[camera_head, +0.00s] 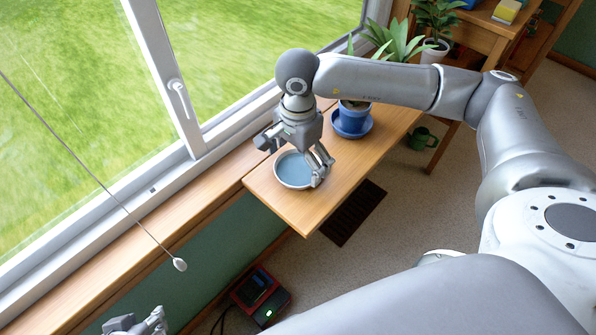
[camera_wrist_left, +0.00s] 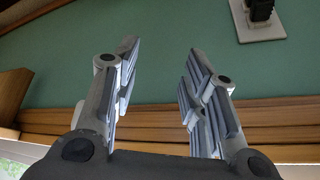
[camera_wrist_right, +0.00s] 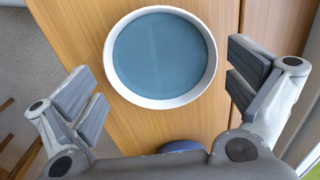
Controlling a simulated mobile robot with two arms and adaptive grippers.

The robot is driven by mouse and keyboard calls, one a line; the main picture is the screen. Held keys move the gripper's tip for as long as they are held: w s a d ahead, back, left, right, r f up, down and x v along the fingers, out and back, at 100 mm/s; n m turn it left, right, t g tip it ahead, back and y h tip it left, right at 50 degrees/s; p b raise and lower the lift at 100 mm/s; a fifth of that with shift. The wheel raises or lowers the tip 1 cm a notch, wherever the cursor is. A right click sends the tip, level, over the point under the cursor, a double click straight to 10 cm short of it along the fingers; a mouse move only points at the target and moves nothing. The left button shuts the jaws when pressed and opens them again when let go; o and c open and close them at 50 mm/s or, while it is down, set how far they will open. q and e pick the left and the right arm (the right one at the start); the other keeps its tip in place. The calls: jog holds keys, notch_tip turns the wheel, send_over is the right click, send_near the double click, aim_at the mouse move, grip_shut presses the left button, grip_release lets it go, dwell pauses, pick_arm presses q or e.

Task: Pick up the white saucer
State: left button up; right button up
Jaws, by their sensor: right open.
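The white saucer (camera_head: 279,180), a round dish with a white rim and a blue-grey inside, lies flat on the wooden table near its near-left end. It also shows in the right wrist view (camera_wrist_right: 160,102). My right gripper (camera_head: 294,160) is above it, pointing down, with its fingers spread. In the right wrist view the saucer lies between the two open fingers (camera_wrist_right: 165,82), with table visible on both sides; whether a finger touches the rim I cannot tell. My left gripper (camera_head: 136,323) is at the bottom left, away from the table. Its fingers (camera_wrist_left: 160,58) are apart and empty.
A potted plant in a blue pot (camera_head: 353,115) on a blue saucer (camera_head: 364,127) stands just behind my right gripper. The window sill (camera_head: 200,207) runs along the table's left. A green watering can (camera_head: 421,139) and a red-black device (camera_head: 261,297) are on the floor.

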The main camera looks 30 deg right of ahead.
jog(key=shift+f, duration=0.9)
pick_arm(q)
jog(key=shift+w+d+r+t, duration=0.2)
jog(key=shift+w+t, duration=0.1)
jog(key=shift+w, duration=0.2)
jog(key=shift+w+d+r+t, duration=0.15)
jog(key=shift+w+t, duration=0.15)
jog(key=shift+w, duration=0.15)
pick_arm(e)
jog(key=c, duration=0.9)
jog(key=shift+r, duration=0.1)
